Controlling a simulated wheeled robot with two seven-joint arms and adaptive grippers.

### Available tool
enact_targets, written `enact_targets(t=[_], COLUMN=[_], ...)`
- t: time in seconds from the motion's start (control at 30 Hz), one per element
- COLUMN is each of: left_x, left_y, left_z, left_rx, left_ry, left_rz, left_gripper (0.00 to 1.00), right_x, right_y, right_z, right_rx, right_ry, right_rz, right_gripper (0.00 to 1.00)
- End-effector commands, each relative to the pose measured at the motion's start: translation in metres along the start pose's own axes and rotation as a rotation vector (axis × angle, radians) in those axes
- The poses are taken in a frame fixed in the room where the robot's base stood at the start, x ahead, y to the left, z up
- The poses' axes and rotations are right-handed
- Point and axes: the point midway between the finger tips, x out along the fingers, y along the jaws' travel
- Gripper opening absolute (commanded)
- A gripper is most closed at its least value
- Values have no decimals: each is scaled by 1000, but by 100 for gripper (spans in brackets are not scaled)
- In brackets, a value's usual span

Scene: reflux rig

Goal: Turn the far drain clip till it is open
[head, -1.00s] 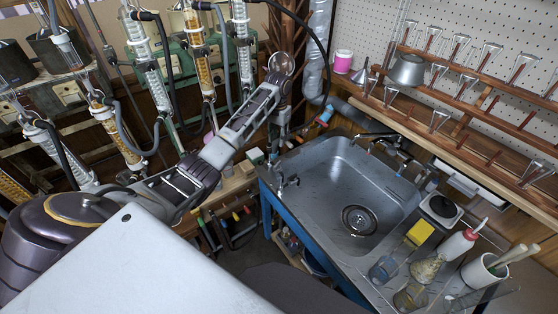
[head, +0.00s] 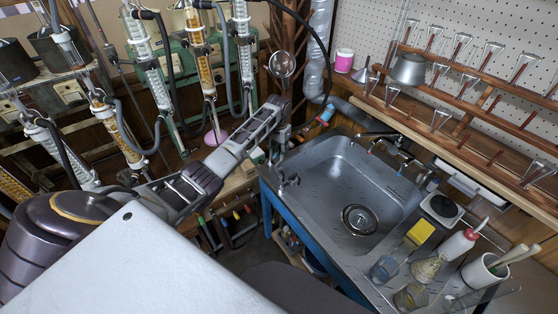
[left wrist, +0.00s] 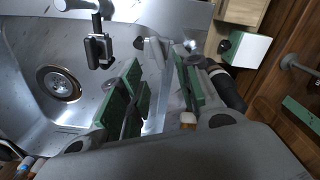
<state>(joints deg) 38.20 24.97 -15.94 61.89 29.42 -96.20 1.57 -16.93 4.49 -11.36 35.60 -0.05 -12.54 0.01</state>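My left gripper (head: 276,104) reaches over from the left, its tip in front of the post at the sink's left back corner. In the left wrist view its green-padded fingers (left wrist: 155,95) stand apart, with a gap between them. I see no object clearly pinched there. My right gripper is not in view.
The steel sink (head: 335,165) lies right of my left gripper. A small tap (head: 288,181) stands on its left rim. Glass condensers (head: 200,55) with hoses hang at the left. A round glass (head: 282,64) is just above the gripper. Bottles and beakers crowd the sink's front right.

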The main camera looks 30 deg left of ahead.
Motion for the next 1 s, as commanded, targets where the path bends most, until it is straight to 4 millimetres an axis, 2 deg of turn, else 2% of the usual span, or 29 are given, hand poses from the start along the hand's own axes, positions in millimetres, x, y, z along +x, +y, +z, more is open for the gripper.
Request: enact_targets(t=[0.2, 0.4, 0.57, 0.83, 1.0], left_x=[29, 46, 51, 51, 51], left_y=[1, 0, 0, 0, 0], left_z=[1, 0, 0, 0, 0], left_rx=[0, -1, 0, 0, 0], left_ry=[-2, -2, -1, -1, -1], left_rz=[0, 0, 0, 0, 0], left_gripper=[33, 33, 33, 33, 11], right_x=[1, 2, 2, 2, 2], right_y=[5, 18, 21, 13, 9], right_z=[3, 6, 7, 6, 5], right_rx=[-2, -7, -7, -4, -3], right_ry=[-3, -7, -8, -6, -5], right_rz=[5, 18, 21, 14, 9], right_gripper=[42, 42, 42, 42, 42])
